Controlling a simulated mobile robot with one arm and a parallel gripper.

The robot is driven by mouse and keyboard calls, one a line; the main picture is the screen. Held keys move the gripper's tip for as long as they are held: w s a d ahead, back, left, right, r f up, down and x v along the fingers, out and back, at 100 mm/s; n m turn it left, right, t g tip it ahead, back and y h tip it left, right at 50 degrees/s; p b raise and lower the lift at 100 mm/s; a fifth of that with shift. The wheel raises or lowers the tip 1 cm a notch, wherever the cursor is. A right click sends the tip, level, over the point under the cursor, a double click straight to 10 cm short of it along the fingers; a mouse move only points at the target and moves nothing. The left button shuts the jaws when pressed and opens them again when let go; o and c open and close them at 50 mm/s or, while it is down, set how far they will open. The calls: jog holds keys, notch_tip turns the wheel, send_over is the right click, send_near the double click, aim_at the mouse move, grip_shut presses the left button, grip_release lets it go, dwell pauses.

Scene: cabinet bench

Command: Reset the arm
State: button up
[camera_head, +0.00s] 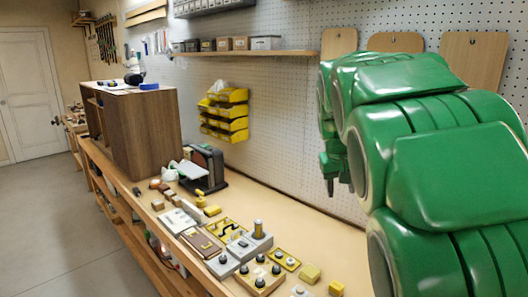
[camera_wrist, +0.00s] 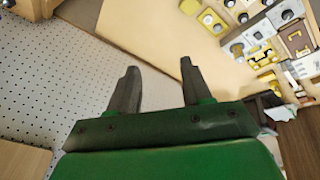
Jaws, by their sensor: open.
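My gripper (camera_wrist: 157,82) shows in the wrist view with its two dark fingers spread apart and nothing between them. Beyond the fingers are the pegboard wall and the pale bench top. In the head view my green arm fills the right side, folded up above the bench. The gripper end (camera_head: 336,186) hangs at the arm's left side, in front of the pegboard and clear of the bench. The fingertips are small and partly hidden there.
The bench top (camera_head: 300,208) holds several blocks and knob panels (camera_head: 258,273) at the front. A sander-like machine (camera_head: 207,166) and a wooden cabinet (camera_head: 146,132) stand farther left. Yellow bins (camera_head: 224,115) and a shelf (camera_head: 250,53) are on the wall. The floor (camera_head: 50,220) at left is clear.

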jog(key=s+d+r+m, duration=0.2)
jog(key=s, duration=1.7)
jog(key=s+a+f+g+y, duration=0.1)
jog(key=s+a+f+g, duration=0.1)
jog(key=s+f, duration=0.6)
jog(key=s+a+f+n+g+y, duration=0.1)
jog(key=s+a+f+g, duration=0.2)
jog(key=s+f, duration=0.5)
jog(key=s+a, duration=0.1)
jog(key=s, duration=0.5)
jog(key=shift+a+n, duration=0.3)
jog(key=shift+a, duration=0.05)
